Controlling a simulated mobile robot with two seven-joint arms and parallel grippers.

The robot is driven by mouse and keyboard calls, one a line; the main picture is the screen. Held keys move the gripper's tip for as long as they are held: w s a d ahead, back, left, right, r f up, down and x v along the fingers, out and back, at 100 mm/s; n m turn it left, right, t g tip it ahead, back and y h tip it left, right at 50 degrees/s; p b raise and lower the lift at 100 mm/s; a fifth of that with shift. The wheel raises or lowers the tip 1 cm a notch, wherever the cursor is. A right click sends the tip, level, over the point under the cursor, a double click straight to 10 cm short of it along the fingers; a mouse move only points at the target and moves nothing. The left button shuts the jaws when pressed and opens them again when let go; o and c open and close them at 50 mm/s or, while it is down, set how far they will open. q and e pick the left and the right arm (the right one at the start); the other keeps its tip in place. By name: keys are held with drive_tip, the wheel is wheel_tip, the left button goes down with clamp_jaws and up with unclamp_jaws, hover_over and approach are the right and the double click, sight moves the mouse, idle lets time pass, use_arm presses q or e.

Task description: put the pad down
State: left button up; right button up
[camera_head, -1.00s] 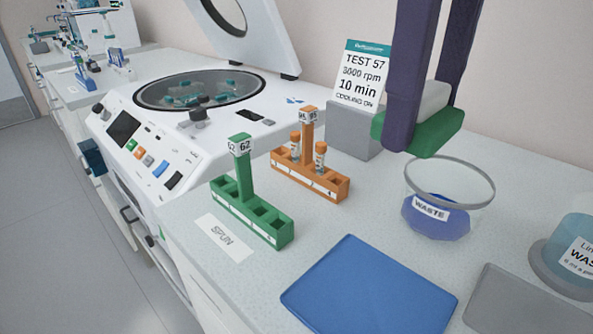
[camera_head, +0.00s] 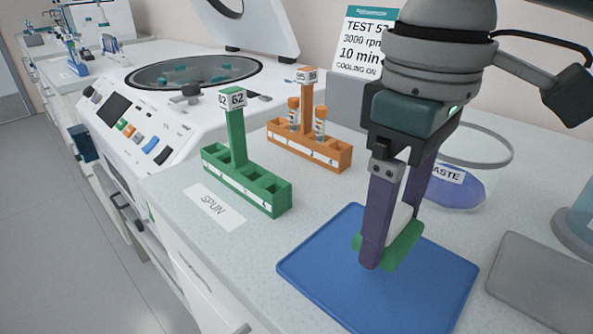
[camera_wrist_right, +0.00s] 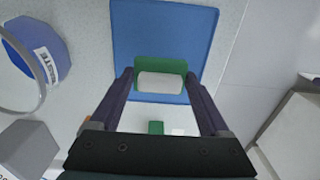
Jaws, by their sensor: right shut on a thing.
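The pad (camera_head: 406,247) has a green base and a white block on top. My right gripper (camera_head: 388,245) is shut on it, with the purple fingers on either side. The pad is over the blue mat (camera_head: 330,262), low, touching it or just above; I cannot tell which. In the right wrist view the pad (camera_wrist_right: 160,64) lies between the fingertips (camera_wrist_right: 160,80), against the blue mat (camera_wrist_right: 165,28). The fingers hide part of the pad in the head view. My left gripper is not in view.
A green rack (camera_head: 246,185) and an orange rack (camera_head: 310,150) with tubes stand left of and behind the mat. The waste bowl (camera_head: 465,188) is behind my right gripper. A grey mat (camera_head: 540,280) lies to the right. The centrifuge (camera_head: 150,120) stands open at the left.

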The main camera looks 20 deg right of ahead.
sight(386, 248)
wheel_tip(386, 248, down, 4)
drive_tip(key=shift+f+b, duration=0.1)
drive_tip(key=shift+b, duration=0.35)
drive_tip(key=o, duration=1.2)
drive_tip(key=shift+c, duration=0.2)
wheel_tip(386, 248, up, 12)
drive_tip(key=p, duration=0.3)
